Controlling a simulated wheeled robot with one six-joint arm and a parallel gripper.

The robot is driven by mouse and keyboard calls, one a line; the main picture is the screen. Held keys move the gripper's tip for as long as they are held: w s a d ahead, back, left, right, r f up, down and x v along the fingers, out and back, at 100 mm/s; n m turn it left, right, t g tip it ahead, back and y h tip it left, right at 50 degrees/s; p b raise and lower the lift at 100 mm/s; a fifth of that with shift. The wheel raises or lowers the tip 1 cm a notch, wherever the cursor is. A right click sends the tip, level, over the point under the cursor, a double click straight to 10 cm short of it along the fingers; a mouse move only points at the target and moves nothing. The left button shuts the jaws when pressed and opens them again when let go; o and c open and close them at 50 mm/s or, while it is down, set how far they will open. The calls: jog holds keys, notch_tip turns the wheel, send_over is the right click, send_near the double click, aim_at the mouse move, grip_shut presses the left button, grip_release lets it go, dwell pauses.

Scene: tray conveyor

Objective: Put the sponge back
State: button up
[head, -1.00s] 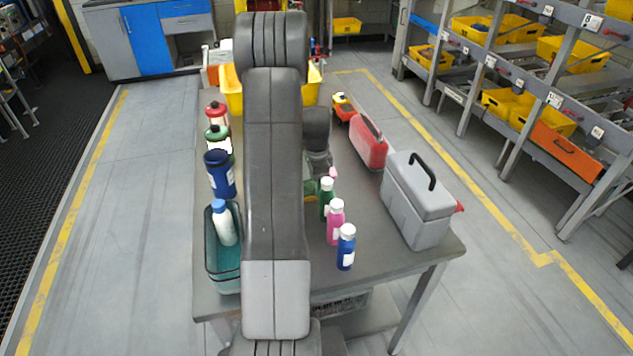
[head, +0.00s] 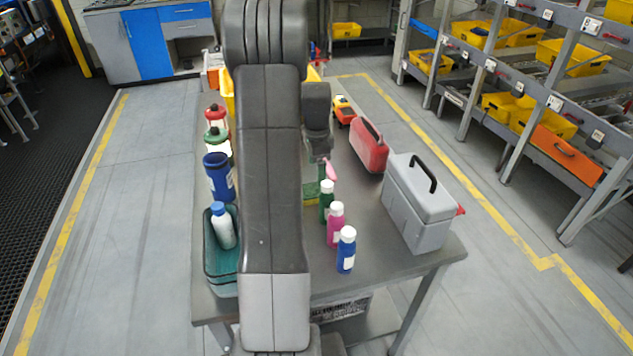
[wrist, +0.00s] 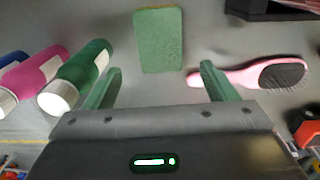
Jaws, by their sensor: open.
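The sponge (wrist: 159,40) is a green block with a thin yellowish edge. It lies on the table in the wrist view, ahead of and between my fingers. In the head view the sponge (head: 310,190) shows partly, beside my arm. My gripper (wrist: 160,70) is open and empty, its green fingers spread on either side of the sponge's near end. I cannot tell its height above the table. In the head view my gripper (head: 321,168) is partly hidden by my arm.
Green (head: 327,200), pink (head: 336,225) and blue (head: 346,250) bottles stand right of my arm. A pink brush (wrist: 262,75) lies right of the sponge. A red case (head: 369,148) and grey toolbox (head: 420,205) stand at right.

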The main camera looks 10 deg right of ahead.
aim_at(317, 189)
notch_tip(317, 189, up, 5)
jog(key=shift+f, duration=0.1)
dwell(0.4)
notch_tip(317, 189, down, 13)
jog(key=shift+r+p, duration=0.15)
jog(key=shift+p, duration=0.2)
jog(key=shift+r, duration=2.1)
